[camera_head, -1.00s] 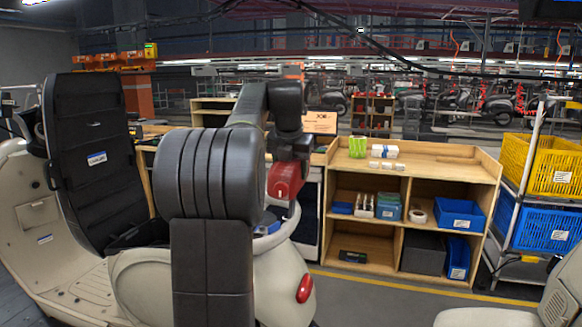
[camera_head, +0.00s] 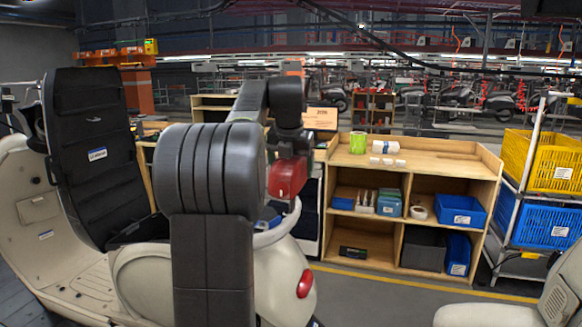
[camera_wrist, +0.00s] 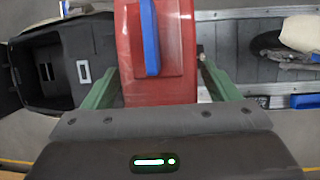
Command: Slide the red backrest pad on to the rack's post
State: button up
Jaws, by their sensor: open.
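The red backrest pad (camera_wrist: 182,45) is in the upper middle of the wrist view, with a blue bar (camera_wrist: 150,38) on its face. I cannot tell whether this bar is part of the rack. My gripper (camera_wrist: 160,68) is open, its green fingers spread to the left and right of the pad. In the head view the red pad (camera_head: 288,178) shows below the end of my arm, over the rear of a cream scooter (camera_head: 275,262). The rack's post cannot be made out, and my arm hides part of the area.
The scooter's black seat (camera_head: 92,150) stands raised at left. A wooden shelf (camera_head: 402,178) with bins stands behind at right, beside a cart with yellow (camera_head: 545,160) and blue crates. Another cream body edges in at bottom right. Floor between is clear.

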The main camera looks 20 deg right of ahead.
jog(key=v, duration=1.3)
jog(key=shift+r+p, duration=0.25)
jog(key=shift+p, duration=0.05)
jog(key=shift+s, duration=0.1)
jog(key=x, duration=1.3)
jog(key=shift+f, duration=0.4)
jog(key=shift+r, duration=0.3)
